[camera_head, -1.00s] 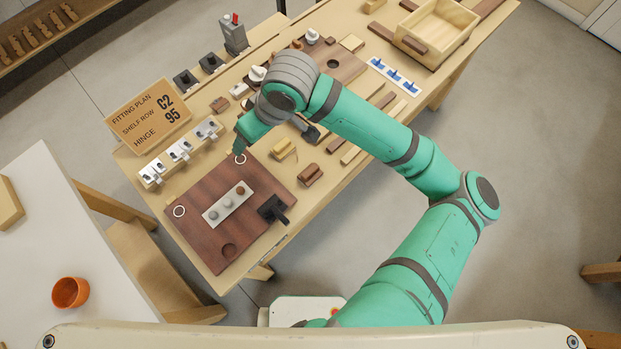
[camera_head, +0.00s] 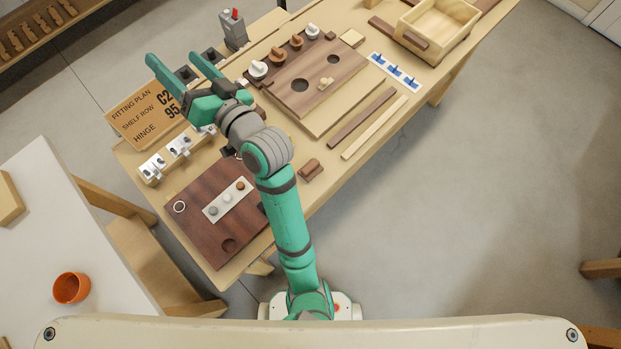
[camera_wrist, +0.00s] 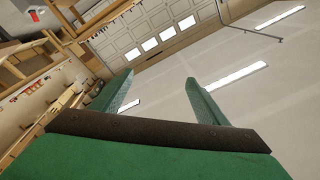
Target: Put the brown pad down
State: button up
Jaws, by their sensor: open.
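A small round brown pad (camera_head: 240,186) sits at the upper right end of a pale strip (camera_head: 220,207), in line with a white pad (camera_head: 227,198) and a grey pad (camera_head: 213,211). The strip lies on a dark reddish-brown board (camera_head: 190,230) at the near left of the bench. My gripper (camera_head: 173,57) is open and empty, raised over the far left of the bench, well away from the pad.
A sign (camera_head: 150,105) and a row of white fittings (camera_head: 178,155) stand along the left edge. A board with holes (camera_head: 315,75), white and brown knobs, a blue-hooked plate (camera_head: 394,71) and an open wooden box (camera_head: 438,25) lie farther right. A brown block (camera_head: 311,170) is near the front edge.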

jog(key=s+d+f+m+t+h, duration=0.2)
jog(key=s+d+f+m+h, duration=0.2)
jog(key=s+d+f+h, duration=0.4)
jog(key=s+d+f+m+t+h, duration=0.2)
jog(key=s+d+f+m+h, duration=0.3)
jog(key=f, duration=0.6)
jog(key=s+d+f+n, duration=0.1)
jog(key=s+d, duration=0.1)
jog(key=s, duration=0.1)
jog(key=s+d+f+n+g, duration=0.1)
jog(key=s+d+f, duration=0.1)
jog(key=s+d, duration=0.1)
jog(key=s+d+f+n+h, duration=0.1)
jog(key=s+d+f, duration=0.1)
jog(key=s, duration=0.1)
jog(key=shift+s+d, duration=0.2)
jog(key=shift+d, duration=0.05)
jog(key=s+d+n+g, duration=0.1)
jog(key=s+d+n, duration=0.3)
jog(key=s, duration=0.5)
jog(key=shift+s+d, duration=0.4)
jog(key=shift+d, duration=0.1)
